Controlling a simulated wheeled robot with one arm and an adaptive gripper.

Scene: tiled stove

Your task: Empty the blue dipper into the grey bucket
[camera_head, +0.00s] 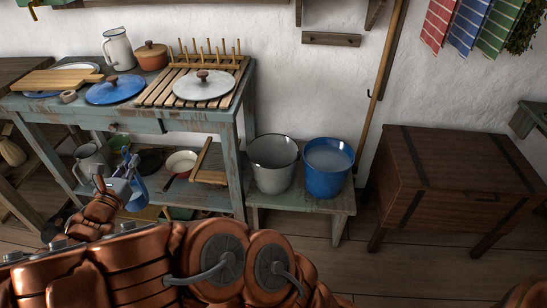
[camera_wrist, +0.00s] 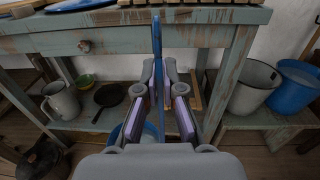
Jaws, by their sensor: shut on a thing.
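The blue dipper (camera_head: 138,196) hangs at the lower left of the head view, in front of the table's lower shelf. My gripper (camera_head: 124,178) is shut on its handle. In the wrist view the upright blue handle (camera_wrist: 157,45) runs between the two fingers (camera_wrist: 164,105), and part of the bowl (camera_wrist: 121,134) shows low behind them. What the dipper holds cannot be made out. The grey bucket (camera_head: 272,178) stands upright on a low bench, well to the right of my gripper; it also shows at the right of the wrist view (camera_wrist: 252,88). Its bottom is hidden.
A blue bucket (camera_head: 325,182) with pale contents stands right beside the grey bucket on the bench (camera_head: 310,204). The worktable (camera_head: 195,143) and its leg lie between my gripper and the buckets. A grey jug (camera_head: 90,160) and pans fill the lower shelf. A wooden chest (camera_head: 445,170) stands right.

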